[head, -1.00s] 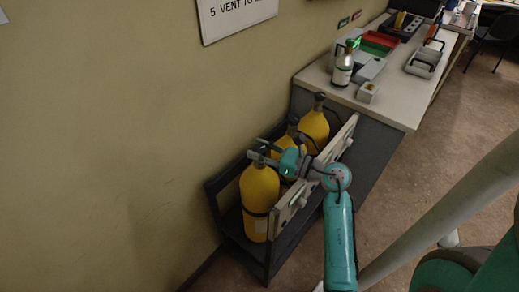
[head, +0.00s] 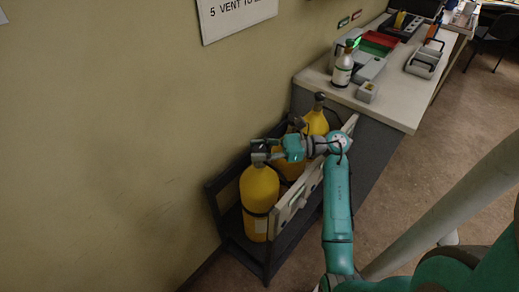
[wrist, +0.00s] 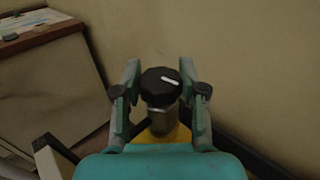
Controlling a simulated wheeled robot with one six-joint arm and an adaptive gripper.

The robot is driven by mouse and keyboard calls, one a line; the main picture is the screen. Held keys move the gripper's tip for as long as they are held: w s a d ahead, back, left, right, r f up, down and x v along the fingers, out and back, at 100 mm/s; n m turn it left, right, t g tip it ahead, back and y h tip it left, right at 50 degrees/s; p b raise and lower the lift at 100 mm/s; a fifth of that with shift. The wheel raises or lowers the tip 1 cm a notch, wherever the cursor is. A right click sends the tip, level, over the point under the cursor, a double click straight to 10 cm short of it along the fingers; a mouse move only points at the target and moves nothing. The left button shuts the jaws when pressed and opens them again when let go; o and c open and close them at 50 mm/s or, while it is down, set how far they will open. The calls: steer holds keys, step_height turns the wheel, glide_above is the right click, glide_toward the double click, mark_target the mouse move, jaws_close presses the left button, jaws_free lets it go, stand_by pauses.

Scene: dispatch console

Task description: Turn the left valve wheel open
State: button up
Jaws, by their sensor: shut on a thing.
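The left valve wheel (wrist: 155,92) is a black ridged knob with a white mark pointing right in the wrist view. It tops a metal neck (wrist: 160,121) on the left yellow cylinder (head: 259,192). My gripper (head: 266,153) reaches in from the right at the height of the wheel. In the wrist view its fingers (wrist: 160,84) stand on both sides of the wheel and are shut on it. In the head view my fingers partly hide the wheel.
Two more yellow cylinders stand behind in the dark rack, one at the back (head: 315,122) and one partly hidden by my arm. A pale front rail (head: 296,200) runs along the rack. The wall is close on the left. A desk (head: 398,108) with items stands beyond.

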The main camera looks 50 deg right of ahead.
stand_by(0.3)
steer(key=o, duration=1.2)
steer(key=shift+c, duration=0.2)
steer(key=v, duration=0.7)
steer(key=shift+d, duration=0.25)
steer(key=shift+s, duration=0.1)
